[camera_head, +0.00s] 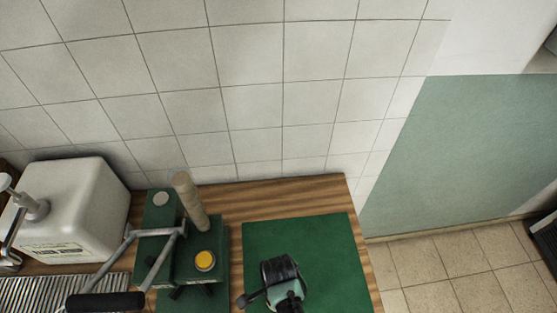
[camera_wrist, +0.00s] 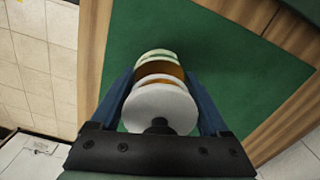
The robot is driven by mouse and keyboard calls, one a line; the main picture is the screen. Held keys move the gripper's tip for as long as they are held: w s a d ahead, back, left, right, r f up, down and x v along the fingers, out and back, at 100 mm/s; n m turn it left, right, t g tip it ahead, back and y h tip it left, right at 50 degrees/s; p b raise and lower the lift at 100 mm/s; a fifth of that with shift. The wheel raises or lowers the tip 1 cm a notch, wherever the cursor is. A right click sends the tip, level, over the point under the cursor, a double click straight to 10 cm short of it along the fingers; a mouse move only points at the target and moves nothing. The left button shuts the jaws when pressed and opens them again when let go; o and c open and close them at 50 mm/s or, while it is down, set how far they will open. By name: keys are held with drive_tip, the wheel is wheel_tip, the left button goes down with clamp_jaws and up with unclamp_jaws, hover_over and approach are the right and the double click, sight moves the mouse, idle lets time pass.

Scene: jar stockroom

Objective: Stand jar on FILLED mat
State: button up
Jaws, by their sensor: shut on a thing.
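The jar (camera_wrist: 160,105) shows in the wrist view, with a round white lid towards the camera, amber contents and a pale far end. My gripper (camera_wrist: 159,82) is shut on it, with one blue finger on each side. The plain green mat (camera_head: 300,238) lies at the right end of the wooden counter in the head view and fills the background behind the jar in the wrist view. My gripper is over the mat's front part in the head view and hides the jar there. I cannot tell whether the jar touches the mat. No lettering shows on the mat.
Left of the mat stands a green device (camera_head: 190,262) with a lever handle, a tan post and a yellow disc. A white pump container (camera_head: 78,205) is farther left. The tiled wall (camera_head: 250,100) rises behind. The counter ends just right of the mat.

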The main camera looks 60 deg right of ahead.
drive_tip(key=shift+f, duration=0.45)
drive_tip(key=shift+f, duration=0.25)
drive_tip(key=o, duration=1.5)
drive_tip(key=shift+r, duration=0.1)
wheel_tip(320, 180, up, 12)
drive_tip(key=shift+r, duration=0.15)
